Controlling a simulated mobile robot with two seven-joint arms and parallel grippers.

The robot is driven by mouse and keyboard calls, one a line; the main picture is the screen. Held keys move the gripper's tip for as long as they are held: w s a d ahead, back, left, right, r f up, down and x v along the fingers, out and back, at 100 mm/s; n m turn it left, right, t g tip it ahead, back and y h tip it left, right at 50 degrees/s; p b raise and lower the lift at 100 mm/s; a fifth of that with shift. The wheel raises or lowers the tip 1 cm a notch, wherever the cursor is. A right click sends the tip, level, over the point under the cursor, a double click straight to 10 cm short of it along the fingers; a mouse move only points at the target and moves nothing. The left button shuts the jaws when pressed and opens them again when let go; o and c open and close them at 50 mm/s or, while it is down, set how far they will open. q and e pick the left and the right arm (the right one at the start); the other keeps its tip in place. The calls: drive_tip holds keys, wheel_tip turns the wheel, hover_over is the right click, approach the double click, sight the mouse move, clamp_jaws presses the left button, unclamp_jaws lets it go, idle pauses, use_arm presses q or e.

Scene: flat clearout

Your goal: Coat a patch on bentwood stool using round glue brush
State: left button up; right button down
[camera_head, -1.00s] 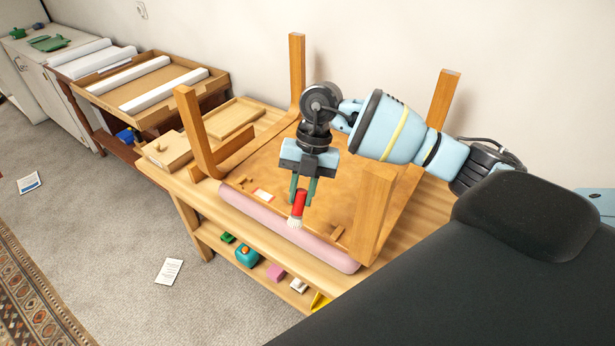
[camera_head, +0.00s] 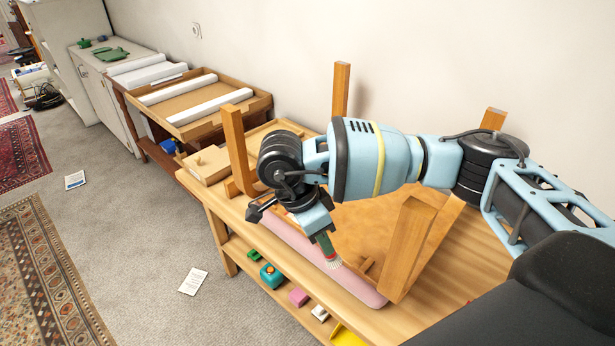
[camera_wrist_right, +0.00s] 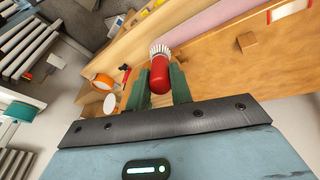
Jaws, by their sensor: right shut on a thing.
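The bentwood stool (camera_head: 375,222) lies upside down on a wooden bench, legs up, with a pink pad (camera_head: 340,283) along its front edge. My right gripper (camera_head: 324,236) is shut on the red-handled round glue brush (camera_head: 329,247), its pale bristles pointing down near that edge. I cannot tell whether the bristles touch anything. In the right wrist view the brush (camera_wrist_right: 160,74) sits between the green fingers. A red-edged white patch (camera_wrist_right: 290,10) shows on the wood, apart from the brush; my arm hides it in the head view. My left gripper is not in view.
Upright legs (camera_head: 408,245) stand close around my right arm. The lower shelf holds a teal pot (camera_head: 270,276) and a pink block (camera_head: 298,297). The carpet left of the bench is mostly clear.

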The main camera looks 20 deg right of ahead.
sight(334, 260)
drive_tip(key=n, duration=0.1)
drive_tip(key=n+t, duration=0.1)
drive_tip(key=n, duration=0.2)
drive_tip(key=shift+s+d+n+t+h, duration=0.15)
drive_tip(key=shift+s+n+t+h, duration=0.15)
drive_tip(key=shift+s+n, duration=0.1)
drive_tip(key=n, duration=0.2)
drive_tip(key=s+n+t, duration=0.1)
drive_tip(key=n, duration=0.1)
drive_tip(key=shift+d+f+t, duration=0.1)
drive_tip(key=shift+d+t, duration=0.1)
drive_tip(key=shift+t, duration=0.1)
drive_tip(key=n, duration=0.3)
drive_tip(key=s+n+t+y, duration=0.1)
drive_tip(key=n, duration=0.1)
drive_tip(key=s+n+t, duration=0.1)
drive_tip(key=n, duration=0.2)
drive_tip(key=shift+s+d+n+y, duration=0.15)
drive_tip(key=shift+n+y, duration=0.15)
drive_tip(key=shift+y, duration=0.1)
